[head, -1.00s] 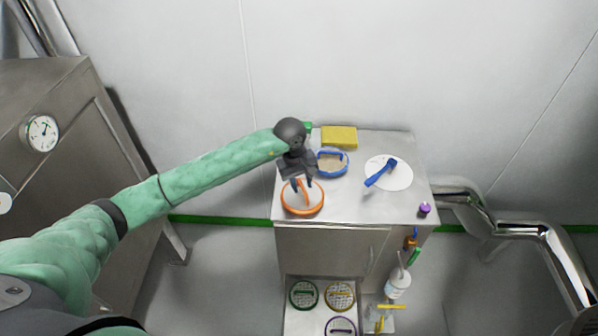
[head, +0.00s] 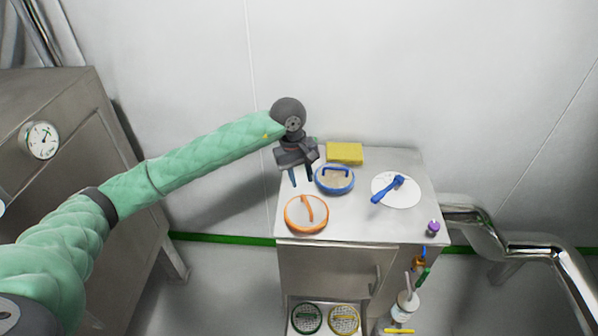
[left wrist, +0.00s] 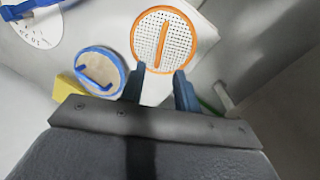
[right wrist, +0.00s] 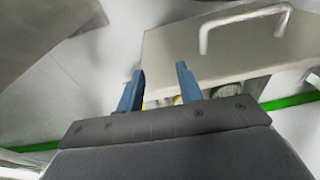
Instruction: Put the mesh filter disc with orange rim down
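The mesh filter disc with orange rim (head: 306,222) lies flat on the left front of the steel cabinet top. Its orange handle bar stands up across the mesh. In the left wrist view the disc (left wrist: 176,48) is just beyond the fingertips, with nothing between them. My left gripper (head: 302,182) is open and empty, above and behind the disc, apart from it. My right gripper (right wrist: 158,80) is open and empty in the right wrist view, facing the cabinet front with its handle. It is not in the head view.
A blue-rimmed disc (head: 334,188), a yellow block (head: 344,153) and a white round sheet with a blue-handled tool (head: 388,189) share the cabinet top (head: 362,225). A purple-topped item (head: 433,227) is at the right edge. Green (head: 306,319) and yellow (head: 344,318) discs lie below.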

